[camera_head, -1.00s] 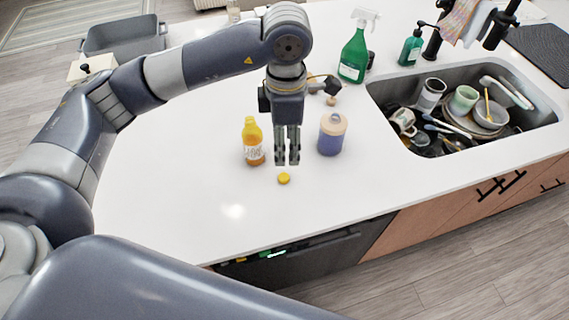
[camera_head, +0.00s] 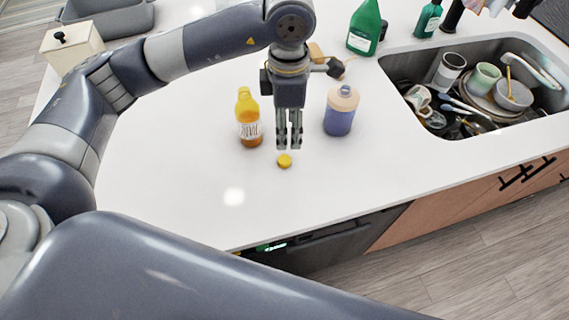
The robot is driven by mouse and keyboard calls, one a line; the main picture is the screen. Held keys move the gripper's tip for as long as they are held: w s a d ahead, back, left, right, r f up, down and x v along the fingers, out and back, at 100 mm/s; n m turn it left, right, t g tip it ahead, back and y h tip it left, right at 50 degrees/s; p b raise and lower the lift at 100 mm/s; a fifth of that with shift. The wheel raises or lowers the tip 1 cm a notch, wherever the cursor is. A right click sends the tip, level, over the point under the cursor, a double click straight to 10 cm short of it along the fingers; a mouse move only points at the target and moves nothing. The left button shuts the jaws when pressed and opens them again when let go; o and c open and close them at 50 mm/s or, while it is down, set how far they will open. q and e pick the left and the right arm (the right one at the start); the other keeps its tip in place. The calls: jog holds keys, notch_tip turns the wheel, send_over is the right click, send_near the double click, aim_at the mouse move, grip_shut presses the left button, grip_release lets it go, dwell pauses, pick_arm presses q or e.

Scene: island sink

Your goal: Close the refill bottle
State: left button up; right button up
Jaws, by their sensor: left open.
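A small yellow cap (camera_head: 285,160) lies on the white counter. An orange-yellow bottle (camera_head: 249,120) with a white label stands upright left of my left gripper. A second bottle (camera_head: 340,112), with purple contents and a beige top, stands upright to the right. My left gripper (camera_head: 289,142) points down between the two bottles, its fingertips just behind and above the cap. It is open, its fingers a little apart with nothing between them. My right gripper is out of view.
A green bottle (camera_head: 364,28) and a smaller green pump bottle (camera_head: 428,18) stand at the back. The sink (camera_head: 400,66) at right holds mugs and dishes. A cream box (camera_head: 72,45) stands at the far left. The counter's front is clear.

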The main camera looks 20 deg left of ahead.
pick_arm(q)
jog(key=shift+s+f, duration=0.1)
jog(key=shift+f, duration=0.05)
jog(key=p, duration=0.1)
send_over(285, 159)
jog(key=f, duration=0.4)
jog(key=shift+s+d+f, duration=0.1)
jog(key=shift+d+f, duration=0.15)
jog(key=shift+d, duration=0.05)
jog(key=shift+f, duration=0.6)
jog(key=shift+f+p, duration=0.1)
jog(key=shift+p, duration=0.3)
jog(key=f, duration=0.1)
jog(key=f+p, duration=0.1)
jog(key=f, duration=0.1)
jog(key=f+p, duration=0.1)
jog(key=shift+a+f, duration=0.15)
jog(key=shift+a, duration=0.2)
jog(key=shift+f, duration=0.35)
